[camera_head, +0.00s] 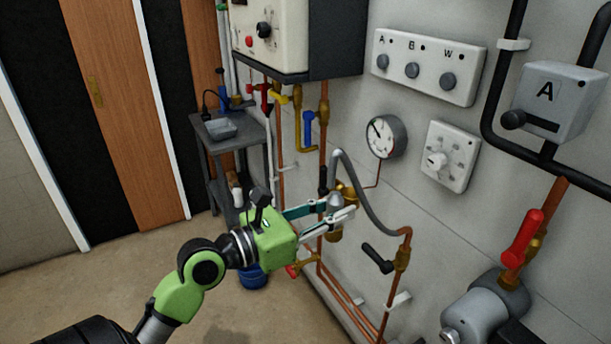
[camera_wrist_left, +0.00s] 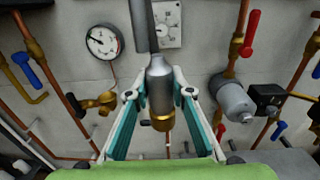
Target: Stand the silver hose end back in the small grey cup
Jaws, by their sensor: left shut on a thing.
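My left gripper (camera_head: 335,210) is shut on the silver hose end (camera_head: 335,201), in front of the pipes on the wall. In the left wrist view, the hose end (camera_wrist_left: 159,85) is upright between the fingers of my left gripper (camera_wrist_left: 160,93), with a brass-coloured tip (camera_wrist_left: 161,122) at its lower end. A grey hose (camera_head: 368,203) arches up from the hose end and runs right to a copper pipe with a black-handled valve. I cannot make out the small grey cup in either view. My right gripper is not in view.
Brass fittings (camera_head: 346,190) are close behind the gripper. A pressure gauge (camera_head: 385,137) and a dial box (camera_head: 451,156) are on the wall. A red-handled valve (camera_head: 523,238) is at right. A small table with a grey tray (camera_head: 221,129) stands at the back; floor at left is clear.

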